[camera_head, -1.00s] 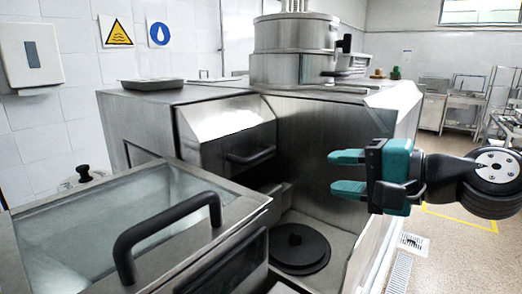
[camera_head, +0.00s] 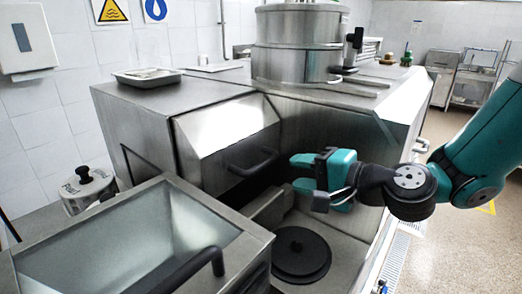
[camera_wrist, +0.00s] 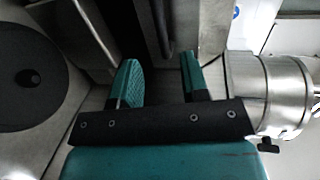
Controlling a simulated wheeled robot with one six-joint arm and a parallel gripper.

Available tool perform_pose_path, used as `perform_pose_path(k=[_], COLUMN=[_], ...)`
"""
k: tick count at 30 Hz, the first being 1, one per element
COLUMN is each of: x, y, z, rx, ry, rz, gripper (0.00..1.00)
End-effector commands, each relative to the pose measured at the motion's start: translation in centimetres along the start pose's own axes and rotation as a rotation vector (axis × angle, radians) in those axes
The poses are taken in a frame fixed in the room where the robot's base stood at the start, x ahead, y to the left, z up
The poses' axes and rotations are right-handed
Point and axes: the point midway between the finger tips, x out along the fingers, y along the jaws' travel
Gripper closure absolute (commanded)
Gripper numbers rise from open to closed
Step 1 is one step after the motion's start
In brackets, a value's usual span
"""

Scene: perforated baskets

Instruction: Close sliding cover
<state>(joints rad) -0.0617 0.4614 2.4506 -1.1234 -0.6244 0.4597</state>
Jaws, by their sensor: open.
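A sloped metal cover (camera_head: 225,132) with a black bar handle (camera_head: 254,164) sits on the front of the steel machine in the head view. It looks like the sliding cover, but I cannot tell how far it has slid. My gripper (camera_head: 300,180) is open, with teal fingers pointing left, just right of the handle. In the wrist view the gripper (camera_wrist: 160,75) has an empty gap between its fingers. A dark bar (camera_wrist: 163,28), probably the handle, shows beyond the fingertips. No contact with the handle is visible.
A steel basin (camera_head: 140,245) with a black handle (camera_head: 190,270) fills the front left. A black round lid (camera_head: 300,255) lies below my gripper. A large steel cylinder (camera_head: 297,45) and a tray (camera_head: 147,76) stand on the machine top. Open floor lies at the right.

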Motion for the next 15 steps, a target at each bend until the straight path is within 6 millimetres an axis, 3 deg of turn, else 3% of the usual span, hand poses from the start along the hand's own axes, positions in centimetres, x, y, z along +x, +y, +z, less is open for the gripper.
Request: perform_pose_path(k=[9,15], x=[7.0,9.6], y=[-0.4,-0.2], z=[0.2,0.1], rx=[-0.002,-0.001], ry=[-0.005,-0.003], rz=[0.0,0.0], gripper=[0.59,0.59])
